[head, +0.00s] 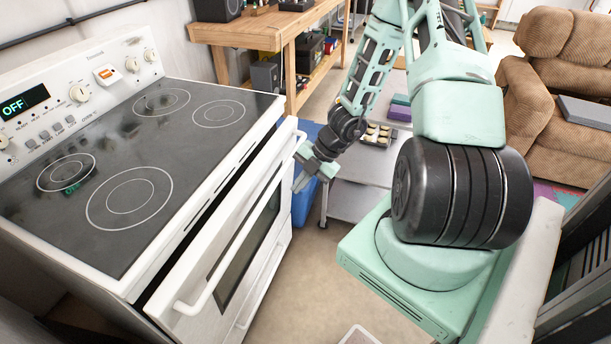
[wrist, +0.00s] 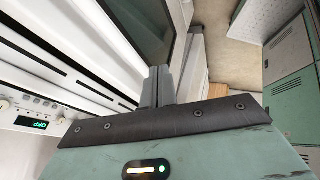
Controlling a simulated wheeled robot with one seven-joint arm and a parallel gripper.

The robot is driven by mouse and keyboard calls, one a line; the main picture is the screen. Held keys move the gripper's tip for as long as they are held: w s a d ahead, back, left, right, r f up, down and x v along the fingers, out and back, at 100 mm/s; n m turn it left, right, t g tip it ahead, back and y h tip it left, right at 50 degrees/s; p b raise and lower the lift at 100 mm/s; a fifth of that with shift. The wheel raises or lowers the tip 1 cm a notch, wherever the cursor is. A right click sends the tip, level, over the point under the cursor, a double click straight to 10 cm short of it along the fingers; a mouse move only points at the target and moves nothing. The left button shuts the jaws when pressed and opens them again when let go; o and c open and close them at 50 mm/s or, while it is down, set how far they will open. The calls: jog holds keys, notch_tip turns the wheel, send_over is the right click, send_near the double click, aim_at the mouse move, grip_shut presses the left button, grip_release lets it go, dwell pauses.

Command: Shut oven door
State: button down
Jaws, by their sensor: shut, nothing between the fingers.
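The white oven door (head: 228,250) is on the front of the stove (head: 75,285) in the head view. It is slightly ajar, with a dark gap along its top edge. A white bar handle (head: 240,238) runs along its upper front. My gripper (head: 303,182) is at the far right end of the door, close to the handle's far end. Its fingers are shut and empty. In the wrist view the fingers (wrist: 157,86) point toward the door's front, near its dark window (wrist: 138,22). I cannot tell whether they touch the door.
The glass cooktop (head: 130,170) is empty. A blue bin (head: 305,200) and a low grey trolley (head: 355,203) stand just beyond the gripper. A wooden workbench (head: 270,30) is at the back and a brown recliner (head: 545,110) at the right. Some floor before the oven is clear.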

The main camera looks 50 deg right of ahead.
jog(key=w+a+f, duration=0.3)
jog(key=w, duration=0.1)
jog(key=shift+w+a+f, duration=0.3)
jog(key=shift+w+f, duration=0.05)
jog(key=shift+w, duration=0.05)
